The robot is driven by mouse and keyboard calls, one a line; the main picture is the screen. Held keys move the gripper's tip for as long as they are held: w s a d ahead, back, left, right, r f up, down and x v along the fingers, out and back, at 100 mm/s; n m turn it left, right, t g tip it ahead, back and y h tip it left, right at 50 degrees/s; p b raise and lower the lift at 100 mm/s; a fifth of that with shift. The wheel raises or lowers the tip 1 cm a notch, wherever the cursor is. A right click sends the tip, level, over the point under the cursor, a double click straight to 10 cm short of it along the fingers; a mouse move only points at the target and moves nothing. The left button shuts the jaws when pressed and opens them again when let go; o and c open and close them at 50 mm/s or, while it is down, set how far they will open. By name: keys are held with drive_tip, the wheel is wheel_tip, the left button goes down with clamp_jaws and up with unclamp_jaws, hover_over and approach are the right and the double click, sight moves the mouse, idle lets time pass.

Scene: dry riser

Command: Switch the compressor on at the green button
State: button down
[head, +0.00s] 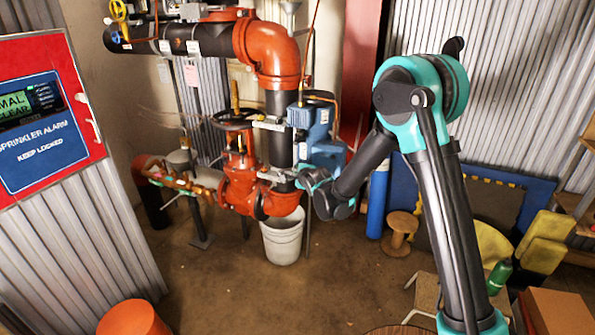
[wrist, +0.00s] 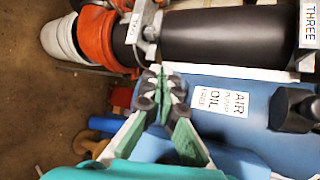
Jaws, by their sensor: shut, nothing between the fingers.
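The blue compressor (head: 316,122) is fixed beside the black riser pipe in the head view. I cannot make out the green button in either view. My gripper (wrist: 158,80) is shut and empty, its dark fingertips together in front of the compressor casing, near the metal fitting on the pipe. I cannot tell whether they touch anything. In the head view my arm's wrist partly hides the compressor's lower area.
The black riser pipe (wrist: 215,38) and orange valve (head: 238,182) stand close to my gripper. A white bucket (head: 283,238) is on the floor below. A red alarm panel (head: 45,115) stands at left.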

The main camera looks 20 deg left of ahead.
drive_tip(key=shift+w, duration=0.1)
idle(0.5)
drive_tip(key=shift+w, duration=0.35)
drive_tip(key=shift+s, duration=0.45)
drive_tip(key=s, duration=0.6)
drive_tip(key=shift+a, duration=0.2)
idle(0.4)
